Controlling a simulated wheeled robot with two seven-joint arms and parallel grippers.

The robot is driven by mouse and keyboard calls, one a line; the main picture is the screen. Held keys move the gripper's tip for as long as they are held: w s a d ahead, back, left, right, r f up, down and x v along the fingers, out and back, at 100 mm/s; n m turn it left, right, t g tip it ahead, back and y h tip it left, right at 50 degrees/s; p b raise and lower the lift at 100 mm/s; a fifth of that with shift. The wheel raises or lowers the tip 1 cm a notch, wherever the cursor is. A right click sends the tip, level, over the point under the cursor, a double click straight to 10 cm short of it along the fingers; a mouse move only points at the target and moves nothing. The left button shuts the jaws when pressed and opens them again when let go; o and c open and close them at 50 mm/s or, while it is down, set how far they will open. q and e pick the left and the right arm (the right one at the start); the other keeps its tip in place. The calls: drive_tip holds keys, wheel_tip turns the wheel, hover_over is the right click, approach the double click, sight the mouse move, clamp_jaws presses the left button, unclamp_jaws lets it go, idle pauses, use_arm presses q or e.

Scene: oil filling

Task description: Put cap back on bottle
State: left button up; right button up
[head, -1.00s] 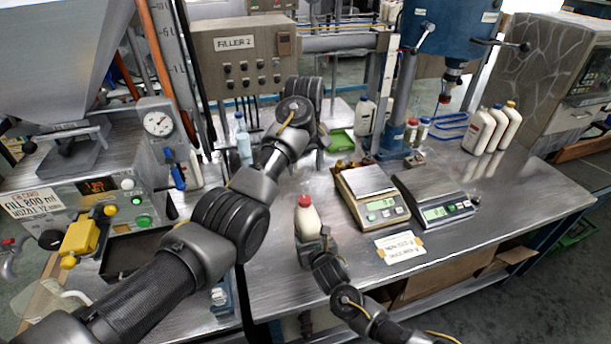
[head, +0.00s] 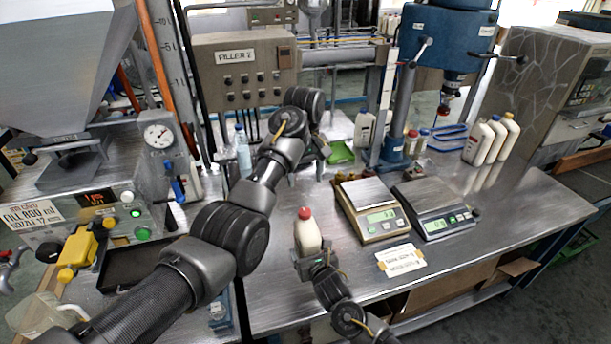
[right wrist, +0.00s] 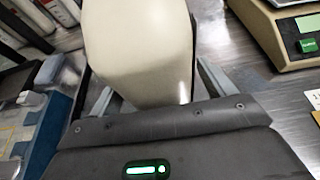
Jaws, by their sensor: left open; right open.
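A cream-white bottle (head: 308,237) with a red cap (head: 305,213) on its top stands upright on the steel table. My right gripper (head: 311,260) is low at the near side of the bottle, its fingers open. In the right wrist view the bottle (right wrist: 140,50) fills the space between the open fingers (right wrist: 150,95); its top is out of that picture. I cannot tell whether the fingers touch it. My left gripper (head: 321,158) is farther back, by the filler, clear of this bottle and open; its fingers are mostly hidden behind its wrist.
Two scales (head: 370,222) (head: 433,224) stand right of the bottle, with a paper label (head: 400,259) in front. Several capped bottles (head: 490,140) stand at the back right. A green tray (head: 341,152) lies behind my left gripper. The table's front edge is close to my right arm.

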drive_tip(key=v, duration=1)
drive_tip(key=shift+b, duration=0.4)
